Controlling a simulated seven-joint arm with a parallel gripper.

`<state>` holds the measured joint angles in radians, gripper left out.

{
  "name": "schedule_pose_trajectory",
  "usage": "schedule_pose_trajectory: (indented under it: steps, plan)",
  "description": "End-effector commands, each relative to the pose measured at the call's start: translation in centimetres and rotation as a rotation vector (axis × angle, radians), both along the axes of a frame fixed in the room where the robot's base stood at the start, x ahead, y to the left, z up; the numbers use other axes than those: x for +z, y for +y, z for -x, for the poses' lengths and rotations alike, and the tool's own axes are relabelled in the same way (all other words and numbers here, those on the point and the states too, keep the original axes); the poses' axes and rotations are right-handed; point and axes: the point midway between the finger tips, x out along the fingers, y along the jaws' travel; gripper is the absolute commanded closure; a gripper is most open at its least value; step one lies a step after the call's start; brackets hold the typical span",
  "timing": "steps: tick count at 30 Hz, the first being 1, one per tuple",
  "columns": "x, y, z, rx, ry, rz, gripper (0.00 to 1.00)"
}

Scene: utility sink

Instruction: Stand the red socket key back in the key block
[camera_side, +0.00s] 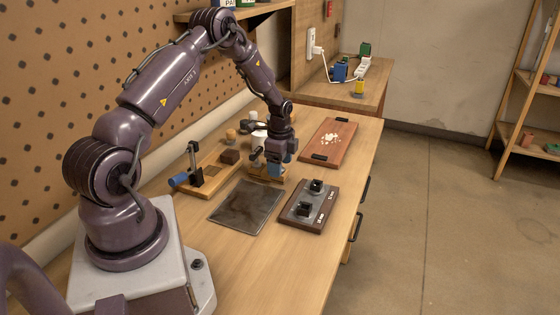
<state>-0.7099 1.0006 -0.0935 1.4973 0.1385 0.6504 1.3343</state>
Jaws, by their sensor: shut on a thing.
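My gripper (276,166) points down over the middle of the bench, low above a small tan wooden block (262,177). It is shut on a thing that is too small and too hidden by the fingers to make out. I cannot make out any red key. A dark board (326,212) with two black square fittings (304,209) and white markings lies to the right and nearer the camera. I cannot tell whether the tan block or this board is the key block.
A dark metal plate (247,207) lies in front of my gripper. A wooden board with a black clamp (195,165) and a blue-ended part (179,180) is at left. A reddish-brown board (334,137) with pale crumbs lies behind right. White and orange items stand close behind my gripper.

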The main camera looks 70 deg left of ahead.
Motion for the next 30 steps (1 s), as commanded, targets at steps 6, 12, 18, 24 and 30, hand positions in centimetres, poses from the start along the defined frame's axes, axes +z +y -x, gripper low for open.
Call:
schedule_pose_trajectory:
  steps: [6,12,18,24,30]
  plan:
    - [-0.5,0.0,0.0,0.000,-0.001,-0.001,0.26]
    - [-0.4,0.0,0.0,0.000,-0.001,-0.001,0.01]
    - [-0.3,0.0,0.0,0.000,-0.001,-0.001,0.01]
    - [2.2,0.1,-0.1,0.001,-0.004,-0.003,0.01]
    - [6.7,0.1,-0.1,0.001,-0.005,-0.004,0.01]
